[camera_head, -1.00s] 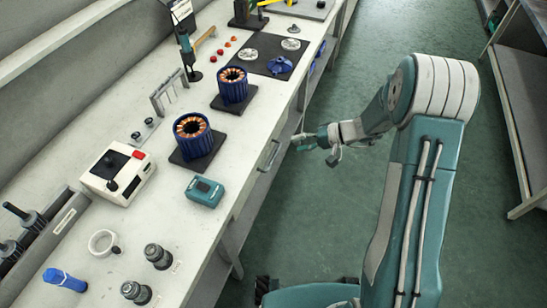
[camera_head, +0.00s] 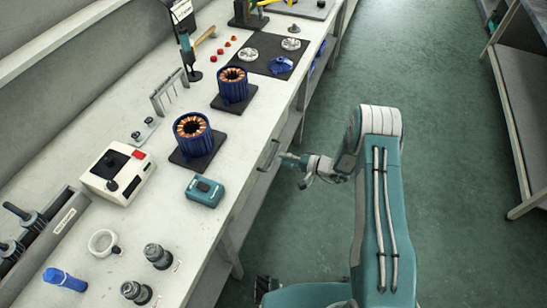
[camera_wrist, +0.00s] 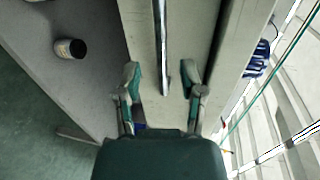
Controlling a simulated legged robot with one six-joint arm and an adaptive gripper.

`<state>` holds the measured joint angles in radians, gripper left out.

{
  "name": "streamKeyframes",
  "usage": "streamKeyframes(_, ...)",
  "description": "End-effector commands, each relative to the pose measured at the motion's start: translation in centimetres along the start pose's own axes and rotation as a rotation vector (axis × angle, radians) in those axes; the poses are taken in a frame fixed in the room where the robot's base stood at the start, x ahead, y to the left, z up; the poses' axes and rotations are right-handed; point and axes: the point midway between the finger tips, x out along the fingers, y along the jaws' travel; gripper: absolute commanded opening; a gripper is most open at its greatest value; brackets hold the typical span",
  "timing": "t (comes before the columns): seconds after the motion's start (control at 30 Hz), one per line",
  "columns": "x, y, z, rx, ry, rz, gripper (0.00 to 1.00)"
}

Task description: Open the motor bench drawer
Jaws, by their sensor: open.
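The motor bench drawer (camera_wrist: 186,40) has a pale front with a long metal bar handle (camera_wrist: 161,45). In the head view the handle (camera_head: 268,155) shows on the bench's front side, below the worktop edge. My gripper (camera_wrist: 160,78) is open in the wrist view, with one finger on each side of the handle's line. The near end of the handle lies between the fingertips, and I cannot tell whether either finger touches it. In the head view my gripper (camera_head: 283,160) is right beside the handle. The drawer looks closed.
The worktop (camera_head: 225,160) carries two blue motor stators (camera_head: 192,138), a teal box (camera_head: 204,191) and a white control box (camera_head: 118,174). The green floor right of my arm is clear.

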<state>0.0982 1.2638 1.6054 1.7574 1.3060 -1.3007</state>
Motion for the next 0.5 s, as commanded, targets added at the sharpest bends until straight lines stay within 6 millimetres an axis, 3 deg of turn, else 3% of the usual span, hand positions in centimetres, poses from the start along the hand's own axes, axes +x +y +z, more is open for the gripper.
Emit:
streamKeyframes(0.2, 3.5, 0.0, 0.0, 0.001, -0.002, 0.001, 0.51)
streamKeyframes(0.5, 4.7, -0.1, 0.0, 0.001, 0.001, 0.0, 0.51)
